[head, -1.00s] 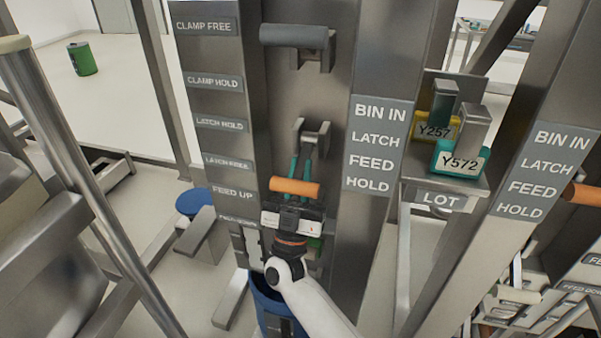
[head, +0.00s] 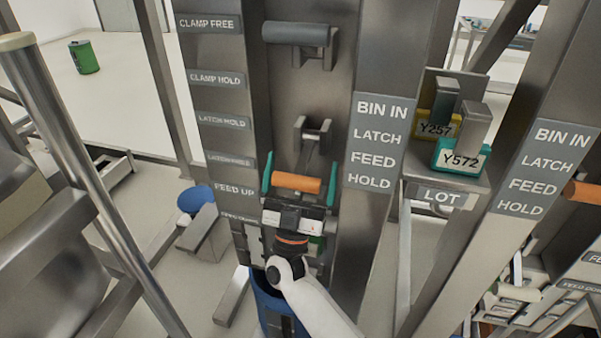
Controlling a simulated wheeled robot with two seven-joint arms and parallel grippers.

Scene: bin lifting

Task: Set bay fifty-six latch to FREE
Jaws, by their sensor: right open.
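The lever with an orange handle (head: 297,182) sticks out from a bracket (head: 313,130) in the middle of the steel column. Beside it are the labels LATCH HOLD (head: 222,121) and, lower, LATCH FREE (head: 230,161). In the picture the handle appears just below the LATCH FREE line, but it stands out from the column, so I cannot tell its exact setting. My right gripper (head: 302,162) is open, with one teal finger beyond each end of the handle. I cannot tell whether the fingers touch it. My left gripper is not in view. No bay number shows.
A grey clamp handle (head: 295,34) sits above on the same column, beside CLAMP FREE. The BIN IN sign (head: 379,143) is to the right. Two tagged blocks stand on the LOT shelf (head: 441,195). A steel rail (head: 85,185) crosses at left.

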